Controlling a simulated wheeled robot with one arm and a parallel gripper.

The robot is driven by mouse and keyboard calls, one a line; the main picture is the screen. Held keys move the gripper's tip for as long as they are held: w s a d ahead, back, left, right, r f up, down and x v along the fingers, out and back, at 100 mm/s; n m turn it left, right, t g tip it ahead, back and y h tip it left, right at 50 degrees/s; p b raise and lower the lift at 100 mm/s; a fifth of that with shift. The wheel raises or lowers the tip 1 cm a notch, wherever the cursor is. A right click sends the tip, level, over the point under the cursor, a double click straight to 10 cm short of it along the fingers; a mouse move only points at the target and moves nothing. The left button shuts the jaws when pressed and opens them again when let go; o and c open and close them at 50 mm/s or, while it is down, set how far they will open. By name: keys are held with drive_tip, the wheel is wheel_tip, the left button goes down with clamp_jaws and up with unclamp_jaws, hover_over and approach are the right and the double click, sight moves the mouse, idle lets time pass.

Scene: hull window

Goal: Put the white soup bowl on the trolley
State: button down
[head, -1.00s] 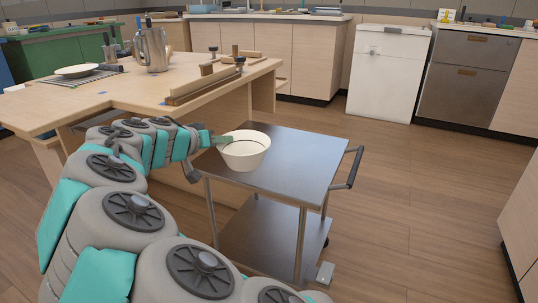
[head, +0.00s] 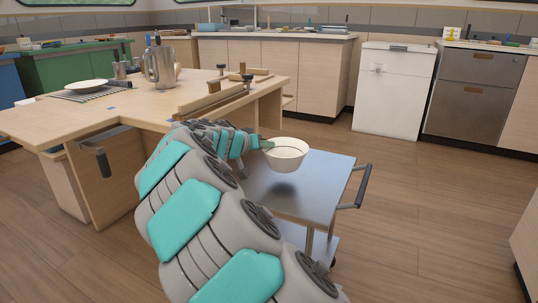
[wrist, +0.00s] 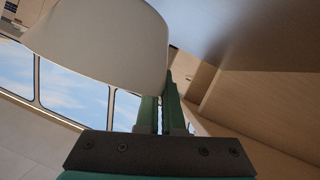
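The white soup bowl (head: 286,157) is upright in the head view, over the far part of the trolley's grey metal top (head: 325,185). A dark reflection shows on the top below it; it looks raised, but I cannot tell the gap exactly. My gripper (head: 266,144) is at the bowl's left rim, with green fingers. In the wrist view the bowl (wrist: 105,40) fills the upper left, and my gripper's fingers (wrist: 160,108) are close together at its wall, shut on it. My arm hides the trolley's left side.
The wooden table (head: 60,122) stands left of the trolley, with a metal jug (head: 160,66), a plate (head: 86,86) and wooden bars on it. The trolley's handle (head: 362,186) is on the right. The rest of the trolley top and the floor to its right are clear.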

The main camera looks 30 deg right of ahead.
drive_tip(key=shift+w+d, duration=0.15)
drive_tip(key=shift+d, duration=0.15)
drive_tip(key=shift+w+d+f, duration=0.1)
drive_tip(key=shift+d+f, duration=0.05)
drive_tip(key=shift+f, duration=0.75)
drive_tip(key=shift+w+d+f, duration=0.1)
drive_tip(key=shift+f, duration=0.8)
drive_tip(key=shift+f+b, duration=0.15)
drive_tip(key=shift+b, duration=0.2)
drive_tip(key=c, duration=1.1)
unclamp_jaws()
drive_tip(key=shift+o, duration=0.2)
drive_tip(key=shift+s+r+p, duration=0.1)
drive_tip(key=shift+r+p, duration=0.15)
drive_tip(key=shift+p, duration=0.05)
drive_tip(key=v, duration=1.2)
drive_tip(key=shift+f, duration=0.1)
